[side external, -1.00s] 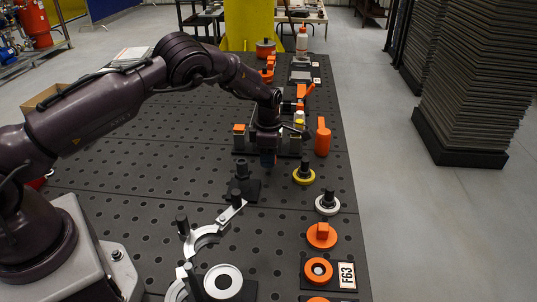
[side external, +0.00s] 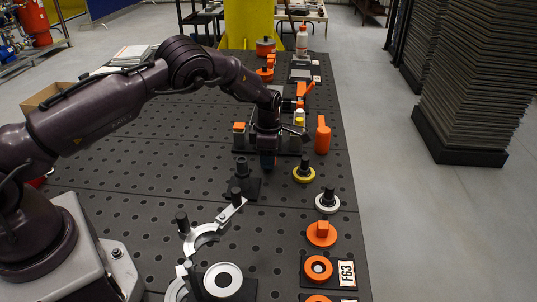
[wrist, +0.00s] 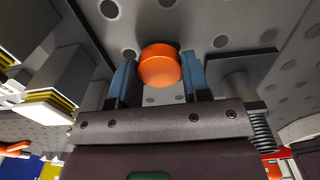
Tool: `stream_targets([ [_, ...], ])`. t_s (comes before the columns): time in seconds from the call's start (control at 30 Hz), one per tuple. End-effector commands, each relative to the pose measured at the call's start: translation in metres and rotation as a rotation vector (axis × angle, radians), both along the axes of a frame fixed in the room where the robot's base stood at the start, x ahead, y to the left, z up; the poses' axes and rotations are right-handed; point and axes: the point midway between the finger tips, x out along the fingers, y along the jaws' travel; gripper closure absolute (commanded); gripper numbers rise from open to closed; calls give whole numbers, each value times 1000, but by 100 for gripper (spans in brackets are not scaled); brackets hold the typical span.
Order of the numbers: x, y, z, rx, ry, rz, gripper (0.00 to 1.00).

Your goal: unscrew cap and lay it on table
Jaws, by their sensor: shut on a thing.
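An orange round cap (wrist: 160,68) sits between the two blue fingers of my gripper (wrist: 160,80) in the wrist view. Both fingers touch its sides, and my gripper is shut on it. Its underside and whatever lies beneath it are hidden. In the side view my gripper (side external: 267,163) points down over the dark perforated table (side external: 130,160), just behind a dark block with an upright peg (side external: 243,185). The cap cannot be made out there.
A yellow disc with a black knob (side external: 304,174), a white one (side external: 327,203) and orange discs (side external: 321,235) line the right edge. A silver clamp (side external: 205,238) lies in front. The table's left middle is clear.

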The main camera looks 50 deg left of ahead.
Motion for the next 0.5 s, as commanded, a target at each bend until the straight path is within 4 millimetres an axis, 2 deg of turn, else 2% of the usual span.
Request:
stream_targets([
  [0.5,0,0,-10,0,-1,0,81],
])
